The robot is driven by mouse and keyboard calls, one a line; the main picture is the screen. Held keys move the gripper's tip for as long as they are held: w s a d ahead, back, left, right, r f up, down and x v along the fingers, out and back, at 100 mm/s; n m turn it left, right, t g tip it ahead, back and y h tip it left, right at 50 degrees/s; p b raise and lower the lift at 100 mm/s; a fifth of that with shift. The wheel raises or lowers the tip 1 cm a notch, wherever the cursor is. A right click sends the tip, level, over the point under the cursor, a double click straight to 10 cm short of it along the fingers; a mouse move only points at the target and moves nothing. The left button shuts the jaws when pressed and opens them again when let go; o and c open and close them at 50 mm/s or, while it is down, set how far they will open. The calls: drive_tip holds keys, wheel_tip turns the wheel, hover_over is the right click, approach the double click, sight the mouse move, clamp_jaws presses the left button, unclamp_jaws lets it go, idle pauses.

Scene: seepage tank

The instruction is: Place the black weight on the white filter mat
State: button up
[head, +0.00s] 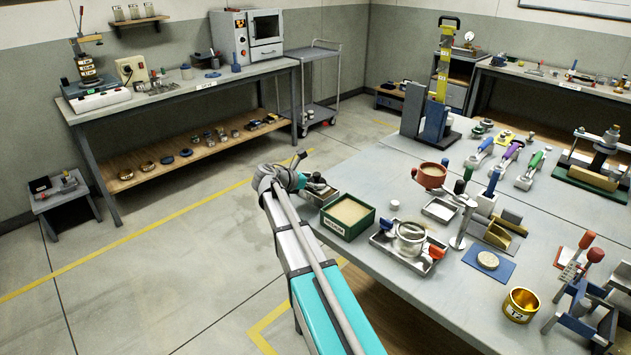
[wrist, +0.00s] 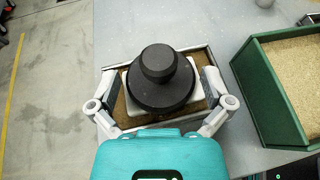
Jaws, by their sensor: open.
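The black weight (wrist: 160,88), a round disc with a knob on top, rests on the white filter mat (wrist: 190,104) in the wrist view. The mat lies on brown material inside a shallow grey-rimmed tray (wrist: 178,48). My gripper (wrist: 158,82) is open, with one finger on each side of the weight and apparent gaps between them. In the head view my gripper (head: 312,183) is over this small tray (head: 322,198) at the table's left edge. The weight is small and dark there, and the mat is hard to make out.
A green box of sand (head: 348,216) stands close to the right of the tray. A white cap (head: 395,204) sits beyond it. The floor left of the table is open.

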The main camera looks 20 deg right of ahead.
drive_tip(key=p+v, duration=0.4)
drive_tip(key=v, duration=0.8)
idle(0.5)
drive_tip(key=s+a+f+m+y, duration=0.3)
drive_tip(key=s+m, duration=0.3)
drive_tip(key=s, duration=0.2)
drive_tip(key=s+a+f+m+g+y, duration=0.1)
drive_tip(key=s+a+f+m+y, duration=0.3)
drive_tip(key=s+m+y, duration=0.2)
drive_tip(key=s+a+f+m+g+y, duration=0.1)
drive_tip(key=s+a+f+m+y, duration=0.3)
drive_tip(key=s+m, duration=0.3)
drive_tip(key=s, duration=0.3)
drive_tip(key=shift+f+m, duration=0.15)
drive_tip(key=shift+m, duration=0.25)
drive_tip(key=shift+d+p, duration=0.1)
drive_tip(key=shift+p, duration=0.2)
wheel_tip(320, 180, up, 6)
drive_tip(key=p, duration=0.6)
